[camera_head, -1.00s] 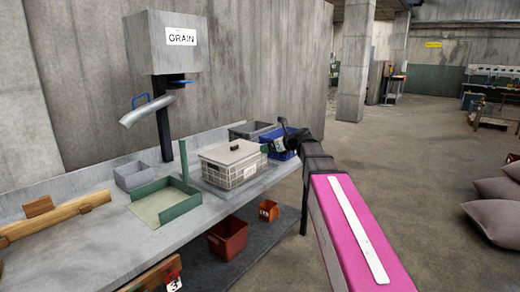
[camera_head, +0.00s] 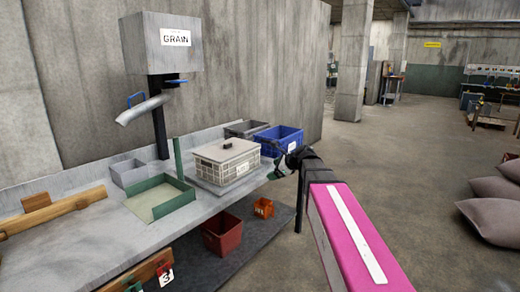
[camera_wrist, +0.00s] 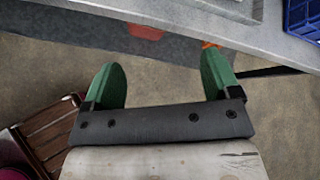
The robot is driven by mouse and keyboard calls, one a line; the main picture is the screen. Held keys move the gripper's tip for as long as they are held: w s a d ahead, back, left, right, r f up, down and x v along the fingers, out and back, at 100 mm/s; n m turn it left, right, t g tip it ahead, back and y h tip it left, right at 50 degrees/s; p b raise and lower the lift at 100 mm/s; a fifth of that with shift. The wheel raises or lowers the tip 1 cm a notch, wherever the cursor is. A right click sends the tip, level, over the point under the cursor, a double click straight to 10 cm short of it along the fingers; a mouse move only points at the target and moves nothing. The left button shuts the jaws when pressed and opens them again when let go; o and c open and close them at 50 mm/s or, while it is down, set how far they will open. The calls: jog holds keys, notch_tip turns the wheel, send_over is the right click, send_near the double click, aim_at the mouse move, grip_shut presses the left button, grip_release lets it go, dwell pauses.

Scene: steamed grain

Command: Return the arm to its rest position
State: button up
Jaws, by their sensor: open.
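My arm reaches forward from the lower right in the head view, with a magenta link and a black wrist. My gripper (camera_head: 275,165) is at the right front edge of the bench, just right of the lidded grey crate; its fingers are hard to make out there. In the wrist view my gripper (camera_wrist: 160,85) shows two green fingers spread apart with nothing between them. Below them are bare floor and the bench's edge.
The lidded crate (camera_head: 215,172) stands on the grey bench (camera_head: 95,225), with a blue bin (camera_head: 280,140) and a grey bin behind it. A green tray (camera_head: 183,198) is left of it. Red (camera_head: 222,240) and orange (camera_head: 263,208) bins sit below.

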jog(key=s+d+f+n+g+h, duration=0.2)
jog(key=s+d+f+n+h, duration=0.1)
jog(key=s+f+n, duration=0.4)
jog(key=s+d+f+n+g+h, duration=0.2)
jog(key=s+d+f+n, duration=0.3)
jog(key=s+f, duration=0.3)
jog(key=s+d+f+n+g+h, duration=0.2)
jog(key=s+d+f+n+h, duration=0.1)
jog(key=s+f+n, duration=0.5)
notch_tip(320, 180, down, 4)
jog(key=shift+s+d+r+n+g+h, duration=0.2)
jog(key=shift+d+n+g+h, duration=0.1)
jog(key=shift+d, duration=0.4)
